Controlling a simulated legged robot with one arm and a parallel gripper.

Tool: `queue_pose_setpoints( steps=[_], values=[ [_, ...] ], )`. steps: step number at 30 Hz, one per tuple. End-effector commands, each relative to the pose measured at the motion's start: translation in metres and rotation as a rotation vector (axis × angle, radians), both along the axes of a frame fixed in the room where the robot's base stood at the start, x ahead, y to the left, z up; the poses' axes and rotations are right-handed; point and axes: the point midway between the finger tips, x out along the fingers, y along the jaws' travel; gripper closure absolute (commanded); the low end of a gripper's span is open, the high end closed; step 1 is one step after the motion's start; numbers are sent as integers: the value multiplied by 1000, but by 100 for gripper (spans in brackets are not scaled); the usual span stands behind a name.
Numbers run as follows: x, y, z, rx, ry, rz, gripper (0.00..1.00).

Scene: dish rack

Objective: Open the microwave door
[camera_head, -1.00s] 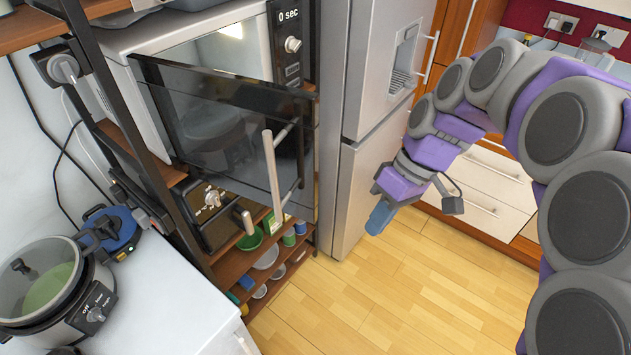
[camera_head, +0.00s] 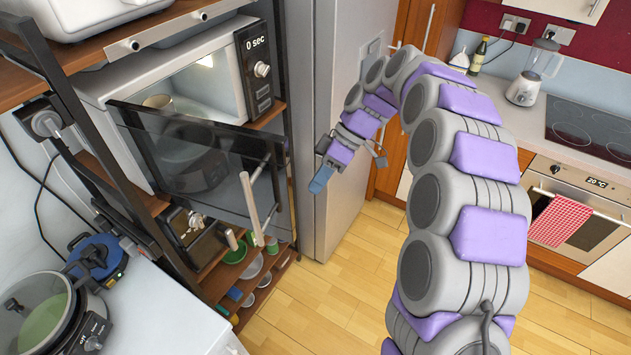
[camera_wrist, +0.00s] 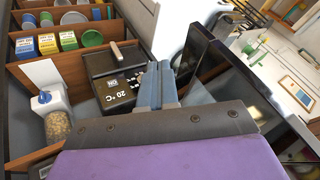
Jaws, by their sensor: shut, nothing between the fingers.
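The microwave (camera_head: 88,88) stands on a shelf with its door (camera_head: 185,150) swung partly outward. A pale cup (camera_head: 158,102) shows inside its lit cavity. The door is dark glass, with a light bar handle (camera_head: 250,208) on its outer face. My gripper (camera_head: 320,180) is shut and empty, to the right of the door's free edge in the head view and in front of the fridge. In the wrist view, my blue fingers (camera_wrist: 157,72) are together, and a dark panel that looks like the door (camera_wrist: 212,62) stands just right of them. I see no contact.
The grey fridge (camera_head: 325,90) stands right of the microwave. Below the door are a black appliance with knobs (camera_head: 190,232) and shelves of bowls and small items. A black rack post (camera_head: 75,120) stands at left. The wooden floor (camera_head: 310,300) is clear.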

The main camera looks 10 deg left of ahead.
Motion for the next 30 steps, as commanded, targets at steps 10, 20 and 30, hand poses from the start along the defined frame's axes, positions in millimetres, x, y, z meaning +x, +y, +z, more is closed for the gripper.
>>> queue_pose_setpoints(
  steps=[10,20,30],
  values=[
    [-28,30,-52,-3,8,4,100],
    [-60,39,-59,1,0,0,100],
    [-70,41,-60,-1,2,0,100]
  ],
)
